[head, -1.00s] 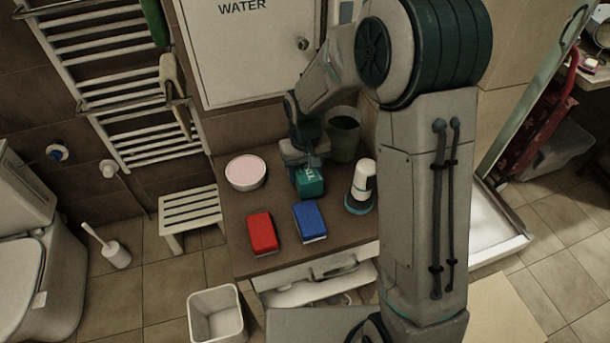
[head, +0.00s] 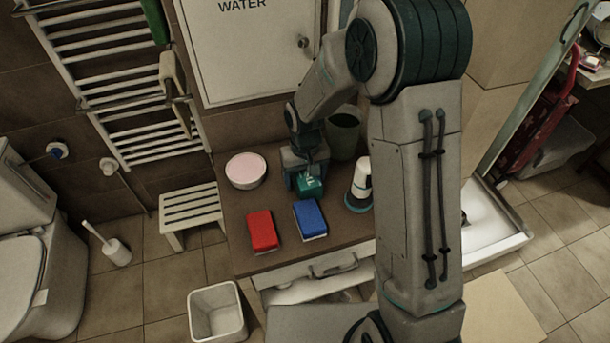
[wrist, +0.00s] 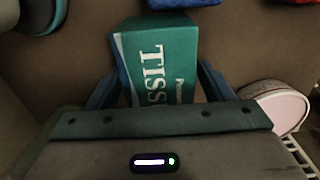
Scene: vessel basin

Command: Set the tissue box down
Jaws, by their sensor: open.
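The teal tissue box (head: 309,186) is at the back middle of the brown counter (head: 345,232), between the pink-topped bowl and the white-and-teal dispenser. It appears to rest on the counter top. My gripper (head: 304,174) is over it, pointing down. In the wrist view the tissue box (wrist: 165,65) lies between my two spread fingers (wrist: 158,88), its white lettering facing the camera. The fingers are open, with the box still between them. The lower part of the box is hidden by the gripper's body in that view.
A bowl (head: 246,170) stands left of the box, a dispenser (head: 360,185) right, and a dark cup (head: 343,135) behind. A red sponge (head: 262,231) and a blue sponge (head: 310,219) lie in front. Bare counter remains at the front right.

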